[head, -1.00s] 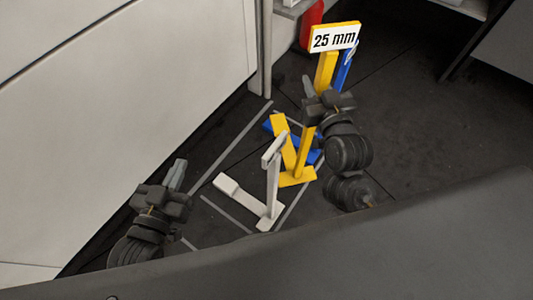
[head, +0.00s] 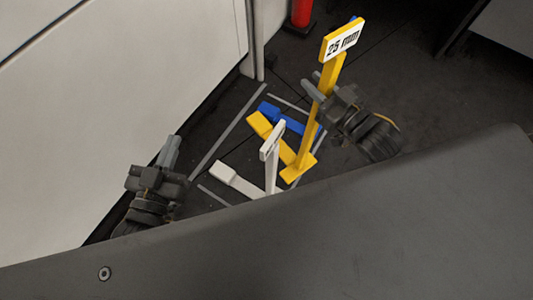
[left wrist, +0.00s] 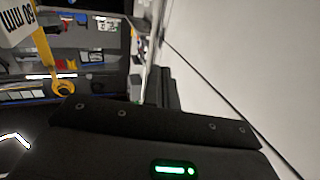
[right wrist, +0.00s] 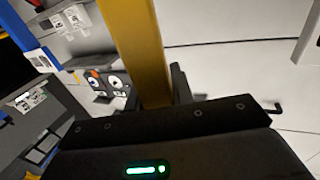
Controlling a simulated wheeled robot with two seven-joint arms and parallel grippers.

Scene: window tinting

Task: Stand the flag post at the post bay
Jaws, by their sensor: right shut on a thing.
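The yellow flag post (head: 312,130) carries a white "25 mm" sign (head: 343,42) and has a long yellow foot (head: 278,141). It looks roughly upright, within or over the grey-lined floor bay (head: 228,130); I cannot tell whether its foot touches the floor. My right gripper (head: 318,86) is shut on the yellow post partway up, and the yellow bar (right wrist: 138,45) shows between its fingers in the right wrist view. My left gripper (head: 170,150) is away to the left; its finger gap is not clear.
A white post (head: 270,158) with a white foot (head: 238,180) stands close in front of the yellow one. A blue foot (head: 288,120) lies just behind. A pale wall panel (head: 110,100) borders the left. A red cylinder (head: 301,12) stands behind. Dark floor at right is open.

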